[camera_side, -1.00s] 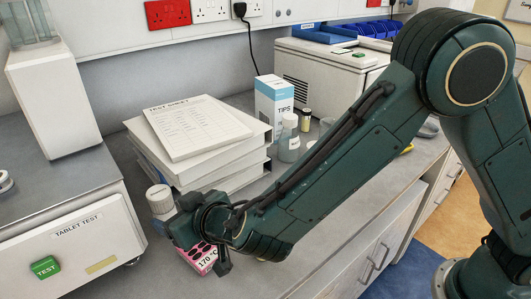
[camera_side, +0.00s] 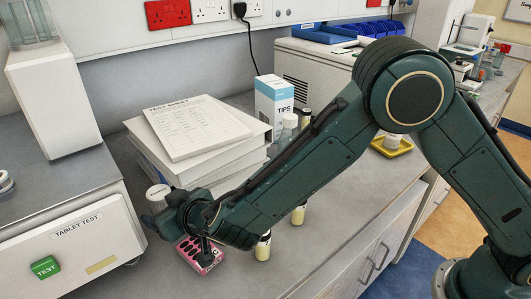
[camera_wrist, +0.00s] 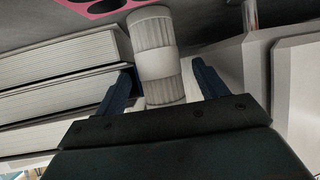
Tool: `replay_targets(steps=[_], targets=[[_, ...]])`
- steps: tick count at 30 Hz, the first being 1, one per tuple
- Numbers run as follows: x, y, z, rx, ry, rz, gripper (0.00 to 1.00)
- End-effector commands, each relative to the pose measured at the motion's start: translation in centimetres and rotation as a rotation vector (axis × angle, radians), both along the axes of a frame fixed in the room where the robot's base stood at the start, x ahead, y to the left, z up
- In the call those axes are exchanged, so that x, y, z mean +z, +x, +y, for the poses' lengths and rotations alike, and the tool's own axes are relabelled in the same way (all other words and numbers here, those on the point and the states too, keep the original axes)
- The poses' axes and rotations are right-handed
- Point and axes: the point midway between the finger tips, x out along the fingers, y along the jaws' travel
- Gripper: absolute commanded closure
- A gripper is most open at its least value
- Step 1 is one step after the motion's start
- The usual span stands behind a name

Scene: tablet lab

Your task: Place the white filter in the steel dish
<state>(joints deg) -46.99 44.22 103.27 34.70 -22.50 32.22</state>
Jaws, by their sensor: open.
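The fingers look apart from the jar; exact contact cannot be told.
A pink block with dark holes (camera_side: 187,248) lies under my wrist; small vials (camera_side: 262,247) stand to its right. Binders with a test sheet (camera_side: 196,128) stand behind. The tablet test machine (camera_side: 75,245) is at left. A yellow tray (camera_side: 391,151) sits at right.

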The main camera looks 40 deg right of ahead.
Motion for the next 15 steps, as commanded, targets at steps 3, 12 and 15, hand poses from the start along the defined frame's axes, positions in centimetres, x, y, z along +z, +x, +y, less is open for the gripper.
replay_targets(steps=[3, 12, 15], targets=[[0.00, -0.02, 0.00, 0.000, 0.000, 0.000, 0.28], [0.01, -0.04, -0.01, 0.000, 0.000, 0.000, 0.46], [0.01, -0.04, -0.01, 0.000, 0.000, 0.000, 0.66]])
